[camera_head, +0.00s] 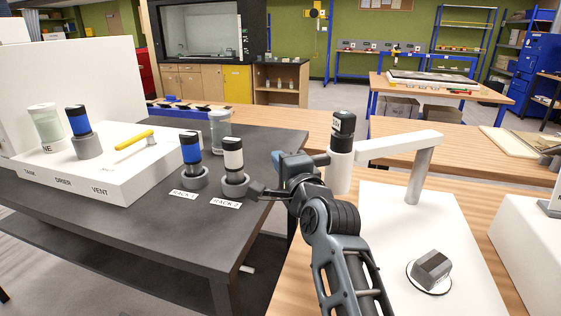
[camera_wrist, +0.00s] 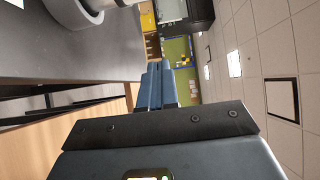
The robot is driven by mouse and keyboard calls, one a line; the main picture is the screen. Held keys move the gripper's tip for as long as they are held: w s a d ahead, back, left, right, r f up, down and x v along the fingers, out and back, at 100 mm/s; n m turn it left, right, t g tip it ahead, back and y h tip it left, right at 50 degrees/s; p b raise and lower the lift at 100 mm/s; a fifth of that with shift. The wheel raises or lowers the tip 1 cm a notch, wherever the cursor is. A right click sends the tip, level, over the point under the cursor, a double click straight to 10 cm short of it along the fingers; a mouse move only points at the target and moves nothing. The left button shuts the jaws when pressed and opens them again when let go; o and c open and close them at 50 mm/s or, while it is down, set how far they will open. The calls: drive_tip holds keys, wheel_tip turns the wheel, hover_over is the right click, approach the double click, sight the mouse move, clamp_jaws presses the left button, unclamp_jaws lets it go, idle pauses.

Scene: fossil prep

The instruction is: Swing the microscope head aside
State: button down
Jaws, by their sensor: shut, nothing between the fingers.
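The microscope stands at right in the head view. Its white head (camera_head: 340,172) with a black eyepiece (camera_head: 343,125) hangs at the left end of a white horizontal arm (camera_head: 400,147) on an upright post (camera_head: 418,180). The head is left of the round stage (camera_head: 413,285), which carries a dark grey block (camera_head: 432,268). My gripper (camera_head: 277,157) is just left of the head; I cannot tell whether its wrist touches it. In the wrist view the blue fingers (camera_wrist: 160,85) are shut and empty. The microscope does not show there.
On the dark table (camera_head: 225,255) at left stand blue and white-topped cylinders in RACK 1 (camera_head: 193,180) and RACK 2 (camera_head: 235,183), close to my gripper. A white unit (camera_head: 100,170) with a yellow lever (camera_head: 134,140) is farther left. A white box (camera_head: 530,245) stands at right.

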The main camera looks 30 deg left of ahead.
drive_tip(key=shift+s+d, duration=0.1)
drive_tip(key=v, duration=0.7)
drive_tip(key=shift+s+d+b, duration=0.15)
drive_tip(key=shift+d+b, duration=0.05)
drive_tip(key=shift+b, duration=0.1)
drive_tip(key=shift+d, duration=0.1)
